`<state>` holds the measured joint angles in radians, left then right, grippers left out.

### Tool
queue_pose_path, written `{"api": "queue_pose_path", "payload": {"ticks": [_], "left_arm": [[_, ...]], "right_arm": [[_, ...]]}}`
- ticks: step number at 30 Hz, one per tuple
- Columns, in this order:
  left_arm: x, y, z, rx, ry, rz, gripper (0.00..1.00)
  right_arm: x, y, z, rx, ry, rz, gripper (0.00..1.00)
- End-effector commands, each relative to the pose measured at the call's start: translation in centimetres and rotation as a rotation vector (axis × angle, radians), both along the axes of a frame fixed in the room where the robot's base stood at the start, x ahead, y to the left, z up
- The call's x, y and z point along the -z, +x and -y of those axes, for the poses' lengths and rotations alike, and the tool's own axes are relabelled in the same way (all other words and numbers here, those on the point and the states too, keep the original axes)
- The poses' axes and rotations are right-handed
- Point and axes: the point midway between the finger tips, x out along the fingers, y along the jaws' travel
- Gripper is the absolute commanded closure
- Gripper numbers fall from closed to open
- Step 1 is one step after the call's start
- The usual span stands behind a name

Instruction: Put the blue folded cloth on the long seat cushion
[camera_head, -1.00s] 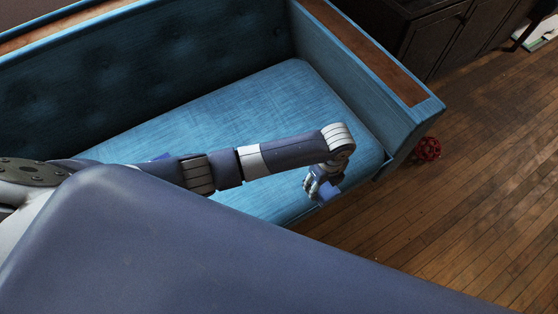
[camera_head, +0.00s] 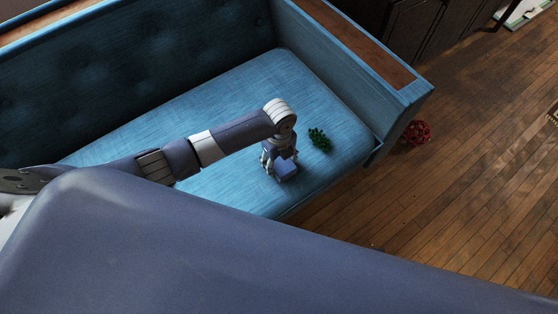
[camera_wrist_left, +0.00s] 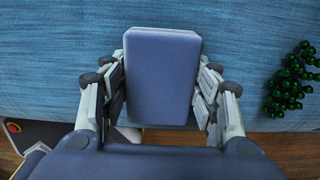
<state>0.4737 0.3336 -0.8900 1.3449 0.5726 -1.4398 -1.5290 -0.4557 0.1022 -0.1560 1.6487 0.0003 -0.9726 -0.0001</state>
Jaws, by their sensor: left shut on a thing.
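The blue folded cloth (camera_head: 287,169) is a small, smooth, block-like bundle. In the left wrist view, the cloth (camera_wrist_left: 161,75) is between the two fingers of my left gripper (camera_wrist_left: 160,92), which is shut on it. In the head view, my left gripper (camera_head: 279,161) is over the right part of the long seat cushion (camera_head: 225,115), near its front edge. The cushion (camera_wrist_left: 50,60) also lies behind the cloth in the wrist view. I cannot tell whether the cloth touches the cushion. My right gripper is not in view.
A dark green beaded cluster (camera_head: 320,139) lies on the cushion, right of my left gripper. The sofa's armrest (camera_head: 365,50) rises at the right. A red round object (camera_head: 416,132) is on the wooden floor beside it. The cushion's far right part is clear.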

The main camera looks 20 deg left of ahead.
Motion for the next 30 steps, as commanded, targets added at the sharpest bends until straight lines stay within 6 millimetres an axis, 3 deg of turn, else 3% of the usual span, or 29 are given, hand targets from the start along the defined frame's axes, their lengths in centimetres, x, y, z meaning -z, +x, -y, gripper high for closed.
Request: {"api": "queue_pose_path", "payload": {"ticks": [12,13,15,30], "left_arm": [[0.5,0.0,0.0,0.000,0.000,0.000,0.82],[0.4,0.0,0.0,0.000,0.000,0.000,0.37],[0.4,0.0,0.0,0.000,0.000,0.000,0.24],[-0.6,0.1,0.0,0.000,0.000,0.001,0.24]], "right_arm": [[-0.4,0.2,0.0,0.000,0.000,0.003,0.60],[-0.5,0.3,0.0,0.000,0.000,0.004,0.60],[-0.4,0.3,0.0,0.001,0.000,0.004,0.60],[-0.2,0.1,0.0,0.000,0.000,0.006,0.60]]}}
